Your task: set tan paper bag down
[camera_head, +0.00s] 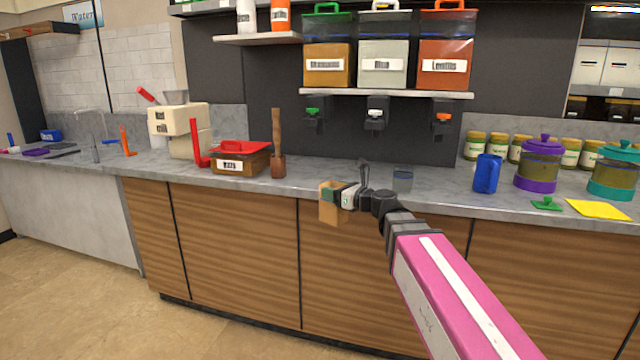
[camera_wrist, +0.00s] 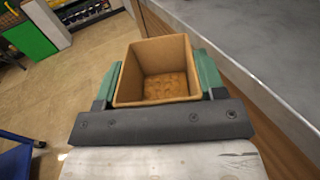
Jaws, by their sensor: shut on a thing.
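The tan paper bag (camera_head: 329,209) is open at the top and held upright at the front edge of the counter (camera_head: 300,178). In the wrist view the bag (camera_wrist: 122,85) shows its open mouth, with a brown, lumpy layer at the bottom. My gripper (camera_head: 333,195) is shut on the bag, with one green finger on each side of it in the wrist view (camera_wrist: 160,82). There the bag is over the floor side of the counter edge. The bag's underside is hidden.
A brown box with a red lid (camera_head: 240,163) and a wooden pestle-like tool (camera_head: 278,150) stand left of the bag. A clear glass (camera_head: 402,180) and blue pitcher (camera_head: 487,174) stand to the right. Dispensers (camera_head: 382,60) hang above. Bare counter lies behind the bag.

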